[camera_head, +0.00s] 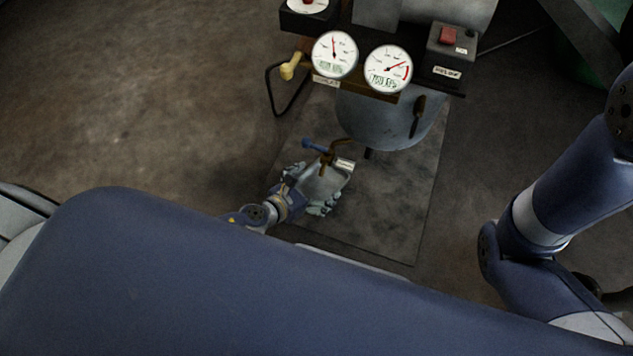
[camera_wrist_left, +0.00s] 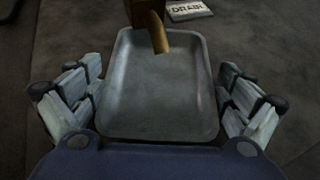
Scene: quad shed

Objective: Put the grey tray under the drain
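The grey tray (camera_wrist_left: 160,90) is a shallow, empty, rounded rectangle, also seen in the head view (camera_head: 322,187). The brass drain spout (camera_wrist_left: 158,36) comes down over the tray's far end, with a DRAIN label (camera_wrist_left: 189,10) beyond it. In the head view the drain (camera_head: 338,151) has a blue handle. My left gripper (camera_head: 325,188) has its fingers spread on both sides of the tray. In the left wrist view a narrow gap shows between the fingertips (camera_wrist_left: 161,75) and the tray's sides. My right gripper is out of view.
A grey tank (camera_head: 384,119) with two gauges (camera_head: 362,62) stands behind the tray, on a dark floor plate (camera_head: 400,200). A control box with a red button (camera_head: 448,50) is at its right. Brown floor (camera_head: 130,110) to the left is clear.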

